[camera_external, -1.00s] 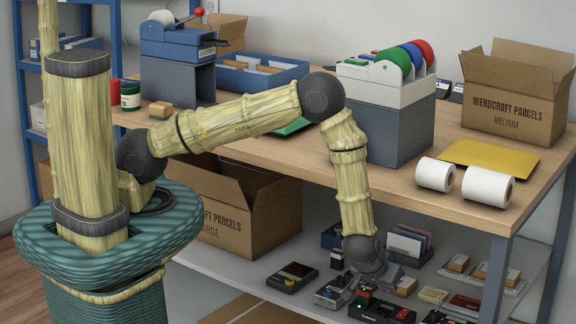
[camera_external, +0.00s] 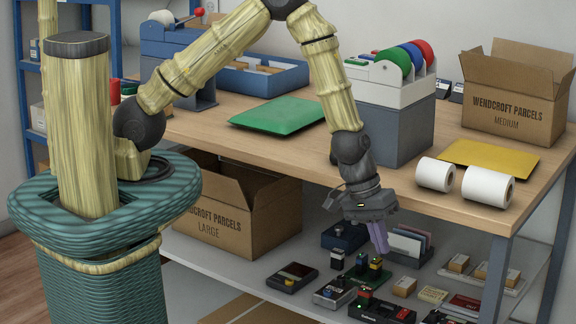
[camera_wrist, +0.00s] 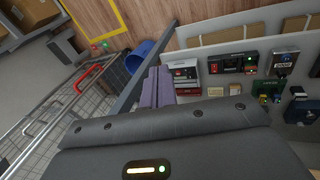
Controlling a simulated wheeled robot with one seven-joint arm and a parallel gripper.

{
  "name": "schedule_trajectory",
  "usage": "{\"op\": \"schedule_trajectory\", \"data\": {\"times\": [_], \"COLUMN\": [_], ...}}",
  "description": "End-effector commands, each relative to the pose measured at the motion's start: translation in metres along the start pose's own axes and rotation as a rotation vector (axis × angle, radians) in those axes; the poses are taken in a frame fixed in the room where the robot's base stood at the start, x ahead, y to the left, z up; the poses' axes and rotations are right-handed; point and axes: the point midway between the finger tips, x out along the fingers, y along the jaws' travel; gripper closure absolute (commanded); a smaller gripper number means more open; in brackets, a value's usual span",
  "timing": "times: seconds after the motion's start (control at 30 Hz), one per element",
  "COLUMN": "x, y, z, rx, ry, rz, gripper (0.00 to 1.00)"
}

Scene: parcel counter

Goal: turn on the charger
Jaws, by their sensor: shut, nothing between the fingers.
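Several small devices lie on the grey lower shelf, and I cannot tell for certain which is the charger. A long black device (camera_external: 383,309) with a red part and a green light lies at the shelf's front; it also shows in the wrist view (camera_wrist: 233,65). A green board (camera_external: 365,274) with blue and yellow parts stands behind. My gripper (camera_external: 380,238), with purple fingers, is shut and empty above the shelf, apart from the devices.
The wooden tabletop (camera_external: 300,150) overhangs the shelf behind my gripper. A table leg (camera_external: 493,275) stands at the right. A large open carton (camera_external: 235,215) fills the shelf's left.

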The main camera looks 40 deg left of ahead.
Motion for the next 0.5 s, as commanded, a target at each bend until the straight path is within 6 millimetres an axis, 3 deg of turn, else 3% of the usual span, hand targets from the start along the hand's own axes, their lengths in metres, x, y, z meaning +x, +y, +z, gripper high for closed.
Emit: {"op": "schedule_trajectory", "data": {"times": [0.03, 0.2, 0.3, 0.5], "x": [-0.022, -0.067, -0.089, -0.106], "y": [0.006, 0.010, 0.003, -0.043], "z": [0.007, 0.033, 0.038, 0.001], "rx": [0.007, 0.028, 0.040, 0.041], "ry": [-0.039, -0.163, -0.205, -0.161], "rz": [0.013, 0.030, 0.028, 0.004], "gripper": [1.00, 1.00, 1.00, 1.00]}}
